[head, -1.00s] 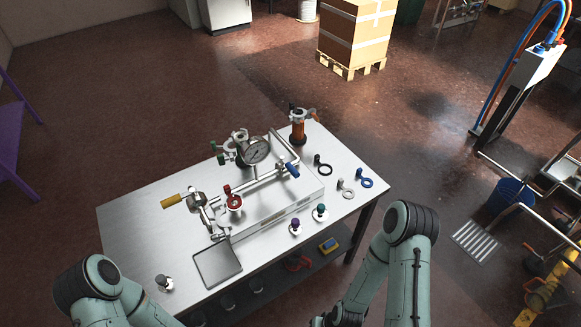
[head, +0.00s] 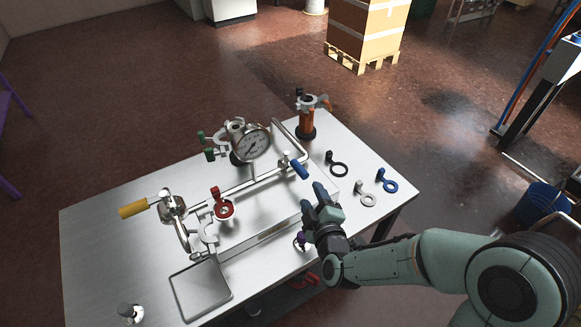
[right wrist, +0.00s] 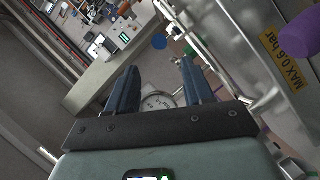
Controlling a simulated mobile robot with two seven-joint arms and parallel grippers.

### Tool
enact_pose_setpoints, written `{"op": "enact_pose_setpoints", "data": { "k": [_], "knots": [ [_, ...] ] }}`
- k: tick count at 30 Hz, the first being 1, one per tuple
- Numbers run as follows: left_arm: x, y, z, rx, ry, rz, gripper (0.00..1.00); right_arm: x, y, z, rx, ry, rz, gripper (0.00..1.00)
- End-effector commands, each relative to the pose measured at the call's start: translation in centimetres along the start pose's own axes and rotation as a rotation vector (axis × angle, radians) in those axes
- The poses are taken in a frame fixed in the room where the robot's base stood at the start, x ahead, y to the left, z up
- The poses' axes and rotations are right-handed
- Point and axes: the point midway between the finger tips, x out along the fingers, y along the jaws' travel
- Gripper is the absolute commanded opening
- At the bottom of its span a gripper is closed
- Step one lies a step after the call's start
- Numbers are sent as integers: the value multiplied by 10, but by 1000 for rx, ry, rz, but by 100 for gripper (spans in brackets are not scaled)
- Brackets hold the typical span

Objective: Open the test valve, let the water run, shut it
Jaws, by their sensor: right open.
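The pipe rig (head: 262,183) stands on the metal table with a round pressure gauge (head: 252,143). Its coloured valve parts are a yellow lever (head: 133,210) at the left, a red handle (head: 222,203) in the middle and a blue lever (head: 299,170) at the right; which is the test valve I cannot tell. My right gripper (head: 313,198) is open and empty, to the lower right of the blue lever and apart from it in the picture. In the right wrist view the gauge (right wrist: 158,101) shows between its open fingers (right wrist: 157,76). No water is visible. My left gripper is out of view.
A shallow square tray (head: 200,290) lies at the front of the table (head: 95,250).

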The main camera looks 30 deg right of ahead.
Motion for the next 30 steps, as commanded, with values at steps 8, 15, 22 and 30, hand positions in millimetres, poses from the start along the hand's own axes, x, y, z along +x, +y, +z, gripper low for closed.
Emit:
{"op": "enact_pose_setpoints", "data": {
  "k": [8,15,22,30],
  "knots": [
    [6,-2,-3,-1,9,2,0,46,-2,1,-3,-1,-2,52],
    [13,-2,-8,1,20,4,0,96,-2,0,-3,0,-2,52],
    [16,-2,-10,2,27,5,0,124,-2,0,-1,-1,-3,52],
    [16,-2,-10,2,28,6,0,130,-1,0,1,0,-4,52]
  ]
}}
